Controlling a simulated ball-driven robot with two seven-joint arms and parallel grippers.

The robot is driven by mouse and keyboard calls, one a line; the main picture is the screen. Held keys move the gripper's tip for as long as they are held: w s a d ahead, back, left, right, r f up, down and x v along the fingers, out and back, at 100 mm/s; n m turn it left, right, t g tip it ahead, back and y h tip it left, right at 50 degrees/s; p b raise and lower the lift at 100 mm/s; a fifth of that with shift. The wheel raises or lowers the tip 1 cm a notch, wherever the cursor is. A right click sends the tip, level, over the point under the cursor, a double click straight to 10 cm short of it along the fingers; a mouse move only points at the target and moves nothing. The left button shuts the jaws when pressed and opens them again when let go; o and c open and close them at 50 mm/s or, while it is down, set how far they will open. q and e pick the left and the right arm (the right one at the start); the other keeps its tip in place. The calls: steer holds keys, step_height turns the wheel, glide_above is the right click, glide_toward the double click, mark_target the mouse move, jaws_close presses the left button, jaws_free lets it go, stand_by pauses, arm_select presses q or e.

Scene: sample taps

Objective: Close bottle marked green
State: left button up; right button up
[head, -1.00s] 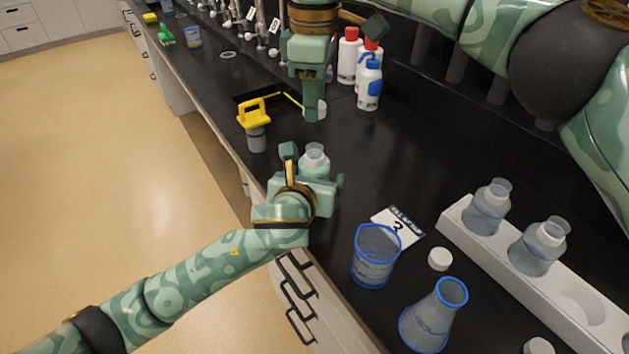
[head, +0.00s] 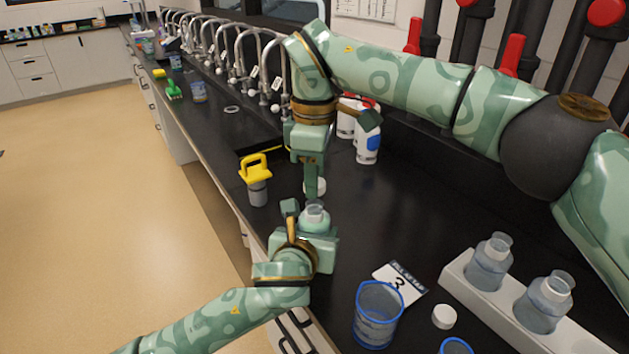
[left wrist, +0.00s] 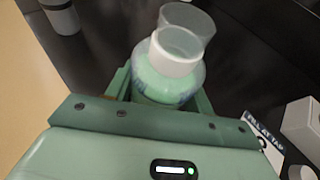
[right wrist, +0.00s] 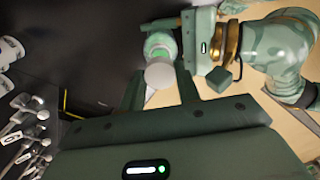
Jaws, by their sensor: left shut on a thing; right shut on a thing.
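A small clear bottle (head: 315,216) stands upright in my left gripper (head: 312,234), which is shut around its body. My right gripper (head: 313,182) points down from above, shut on a white cap (head: 315,187). The cap is close above the bottle's mouth. In the right wrist view the cap (right wrist: 160,74) lies between the fingers, with the green-tinted bottle (right wrist: 158,42) beyond it. I cannot tell whether the cap touches the rim.
A yellow-handled item (head: 256,178) stands left on the black bench. White squeeze bottles (head: 367,148) stand behind the right gripper. A white rack (head: 466,278) with two bottles, a blue-rimmed beaker (head: 378,316), a number card (head: 399,283) and a loose white cap (head: 444,317) are at right.

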mark_target(314, 204)
steer(key=shift+f, duration=0.55)
steer(key=shift+f, duration=0.85)
steer(key=shift+f, duration=0.55)
steer(key=m, duration=0.4)
steer(key=shift+m, duration=0.4)
steer(key=m, duration=0.5)
